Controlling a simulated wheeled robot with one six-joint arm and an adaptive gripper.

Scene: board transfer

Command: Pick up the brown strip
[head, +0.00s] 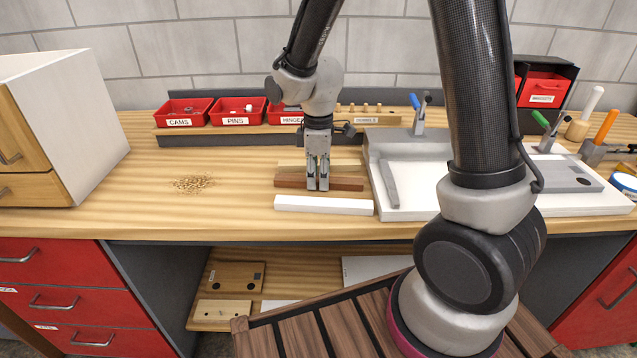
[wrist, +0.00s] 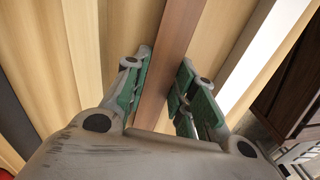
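The brown strip (head: 346,184) lies lengthwise left to right on the wooden bench, between a white strip in front and a pale strip behind. My gripper (head: 318,187) points straight down over the strip's middle, with its fingertips low at bench level and hiding part of it. In the wrist view the brown strip (wrist: 181,32) runs between the two green-padded fingers of my gripper (wrist: 168,58), one on each side. The pads are very close to its sides; whether they press on it I cannot tell. The strip shows no clear lift off the bench.
The white strip (head: 323,205) lies just in front, the pale strip (head: 290,169) just behind. A white fixture with clamps (head: 420,215) stands close on the right. Red bins (head: 237,116) line the back. A white cabinet (head: 88,110) stands at left. Bench left of the strips is mostly clear.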

